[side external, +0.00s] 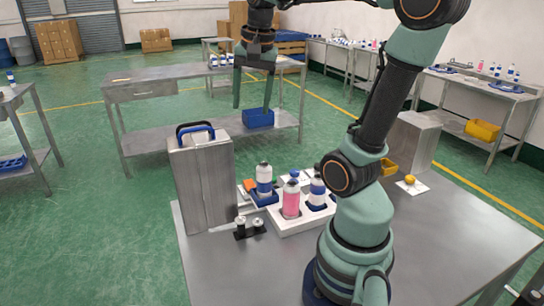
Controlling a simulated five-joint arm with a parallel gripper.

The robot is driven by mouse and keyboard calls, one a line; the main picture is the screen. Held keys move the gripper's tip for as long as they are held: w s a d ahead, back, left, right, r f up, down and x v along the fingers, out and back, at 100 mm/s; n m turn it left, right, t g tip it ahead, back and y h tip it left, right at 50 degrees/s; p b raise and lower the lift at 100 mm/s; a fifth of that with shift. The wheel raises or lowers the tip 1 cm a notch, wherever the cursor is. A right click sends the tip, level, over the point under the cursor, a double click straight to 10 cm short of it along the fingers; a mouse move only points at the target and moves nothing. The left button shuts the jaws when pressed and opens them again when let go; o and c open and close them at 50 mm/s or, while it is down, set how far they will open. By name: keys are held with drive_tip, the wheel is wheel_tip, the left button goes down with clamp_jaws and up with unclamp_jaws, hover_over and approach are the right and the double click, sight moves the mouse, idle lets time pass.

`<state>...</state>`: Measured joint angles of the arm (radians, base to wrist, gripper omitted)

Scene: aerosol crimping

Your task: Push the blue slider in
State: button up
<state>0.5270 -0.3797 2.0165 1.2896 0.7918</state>
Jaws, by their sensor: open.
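A grey metal box (203,185) stands upright at the left of the near table. A blue looped part (196,133) sits on its top, in front of a black loop. I cannot tell for sure which blue part is the slider. My gripper (252,106) points down, open and empty, high up and apart from the box, to the upper right of its blue loop in the picture.
A white tray (290,226) holds a pink bottle (291,200) and another blue-banded bottle (317,192). A small black stand (250,230) with silver parts sits in front. A yellow knob (410,180) lies at the right. The table's front right is bare.

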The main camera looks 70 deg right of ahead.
drive_tip(key=s+d+m+g+y, duration=0.1)
drive_tip(key=s+d+m, duration=0.3)
drive_tip(key=d+m, duration=0.2)
drive_tip(key=s+d+m+g, duration=0.1)
drive_tip(key=s+d+m, duration=0.2)
drive_tip(key=d+m, duration=0.3)
hover_over(278, 192)
drive_tip(key=s+d, duration=0.2)
drive_tip(key=s, duration=0.2)
wheel_tip(278, 192, down, 26)
drive_tip(key=shift+a+f, duration=0.1)
drive_tip(key=shift+f, duration=0.05)
clamp_jaws()
drive_tip(key=shift+s, duration=0.1)
idle(0.5)
